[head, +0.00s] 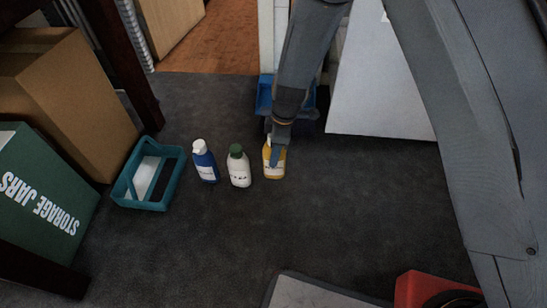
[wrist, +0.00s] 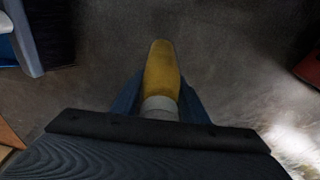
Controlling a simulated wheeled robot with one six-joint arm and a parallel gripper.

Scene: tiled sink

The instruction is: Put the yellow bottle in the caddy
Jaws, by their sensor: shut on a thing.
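The yellow bottle (head: 274,171) has a white cap and a pale label and stands upright on the dark floor, right of two other bottles. My gripper (head: 277,150) reaches down from above and is shut on it. In the wrist view the yellow bottle (wrist: 162,70) shows between my gripper's blue fingers (wrist: 160,95), with its pale cap nearest the camera. The caddy (head: 174,191) is a teal open box with a handle, on the floor at the left. A white thing shows inside it.
A blue bottle (head: 205,163) and a white bottle with a green cap (head: 238,168) stand between the caddy and my gripper. Boxes (head: 45,185) are at the left. A blue container (head: 264,95) and white panel (head: 375,85) are behind.

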